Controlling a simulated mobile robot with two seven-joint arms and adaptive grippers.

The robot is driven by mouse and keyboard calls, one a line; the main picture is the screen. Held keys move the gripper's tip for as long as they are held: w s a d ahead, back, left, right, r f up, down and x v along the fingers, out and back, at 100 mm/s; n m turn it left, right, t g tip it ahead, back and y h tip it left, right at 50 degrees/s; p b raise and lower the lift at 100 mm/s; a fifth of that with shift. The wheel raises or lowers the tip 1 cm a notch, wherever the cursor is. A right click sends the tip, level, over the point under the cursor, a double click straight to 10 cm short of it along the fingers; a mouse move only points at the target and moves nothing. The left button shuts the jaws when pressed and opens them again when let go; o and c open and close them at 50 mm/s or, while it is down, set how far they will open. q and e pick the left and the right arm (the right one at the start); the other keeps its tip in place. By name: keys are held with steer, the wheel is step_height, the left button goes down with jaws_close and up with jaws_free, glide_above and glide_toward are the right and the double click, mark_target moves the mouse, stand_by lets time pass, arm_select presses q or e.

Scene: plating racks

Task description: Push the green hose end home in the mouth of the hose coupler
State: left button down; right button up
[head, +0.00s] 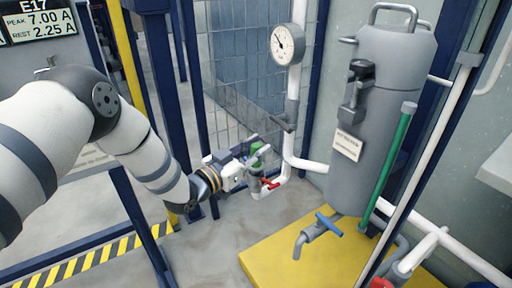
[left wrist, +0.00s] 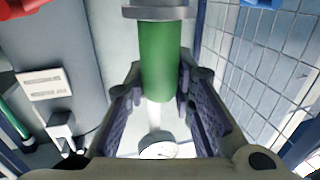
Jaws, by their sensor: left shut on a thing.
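The green hose end (left wrist: 160,60) runs down the middle of the left wrist view between my fingers. Its upper end there meets the grey ring of the hose coupler (left wrist: 160,12); how deep it sits inside cannot be told. My left gripper (left wrist: 158,88) is shut on the hose, one pad on each side. In the head view my left gripper (head: 250,163) is by the white pipe, partly covering the green hose end (head: 257,149). The grey coupler (head: 256,183) shows just below it, small and partly hidden. My right gripper is not in view.
A red valve handle (head: 270,184) is close to the right of the gripper. A gauge (head: 287,44) stands above on the pipe. A grey tank (head: 385,95) and a blue-handled tap (head: 318,230) are to the right, by a yellow plinth (head: 285,250). Wire mesh (head: 235,70) is behind.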

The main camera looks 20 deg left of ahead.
arm_select(q)
steer(key=shift+f+b, duration=0.35)
steer(key=shift+f, duration=0.35)
steer(key=c, duration=1.3)
jaws_free()
steer(key=v, duration=1.2)
